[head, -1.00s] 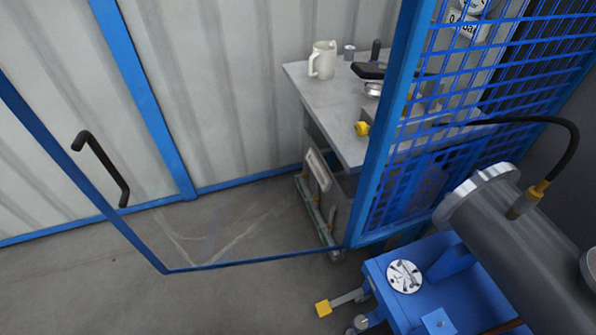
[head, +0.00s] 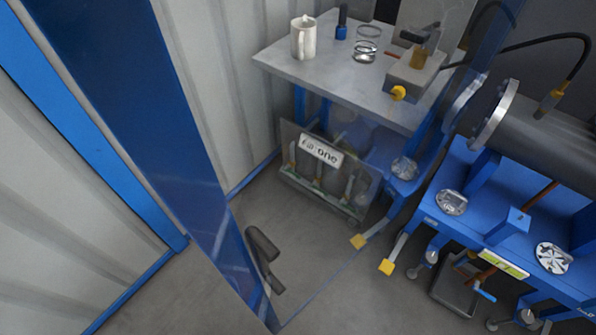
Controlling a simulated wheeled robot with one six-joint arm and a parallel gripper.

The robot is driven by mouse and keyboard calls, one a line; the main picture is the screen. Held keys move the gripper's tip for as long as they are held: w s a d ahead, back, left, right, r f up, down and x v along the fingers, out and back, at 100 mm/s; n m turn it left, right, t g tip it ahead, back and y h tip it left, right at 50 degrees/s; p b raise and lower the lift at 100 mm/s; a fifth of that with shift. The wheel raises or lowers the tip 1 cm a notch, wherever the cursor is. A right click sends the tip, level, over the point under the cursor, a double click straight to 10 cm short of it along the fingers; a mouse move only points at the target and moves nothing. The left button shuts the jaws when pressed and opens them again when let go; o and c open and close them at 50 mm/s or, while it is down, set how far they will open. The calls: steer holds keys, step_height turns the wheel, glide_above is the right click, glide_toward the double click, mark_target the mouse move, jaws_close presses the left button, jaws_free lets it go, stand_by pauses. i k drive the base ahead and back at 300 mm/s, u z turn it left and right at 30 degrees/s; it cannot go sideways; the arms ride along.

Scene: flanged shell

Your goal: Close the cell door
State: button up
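The cell door is a clear panel in a blue frame (head: 160,130). Its wide free-edge upright runs steeply from the upper left to the bottom middle, close to the camera. A black bar handle (head: 264,258) sits on the lower part of that upright. The door's thin lower edge slants from the bottom middle up to the right. The door stands out from the blue machine, and the bench shows through its panel. My gripper is not in view, and nothing is seen touching the handle.
A grey bench (head: 325,72) holds a white jug (head: 303,38) and small tools. A glass-fronted case (head: 328,168) stands below it. A blue machine (head: 470,205) with a grey cylinder (head: 550,125) and yellow-ended pedals fills the right. Bare floor (head: 220,300) lies at the lower left.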

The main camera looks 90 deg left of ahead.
mark_target(117, 51)
steer(key=u, duration=0.05)
steer(key=k, duration=1.6)
steer(key=u, duration=2.05)
steer(key=i, duration=0.5)
steer(key=z, duration=0.05)
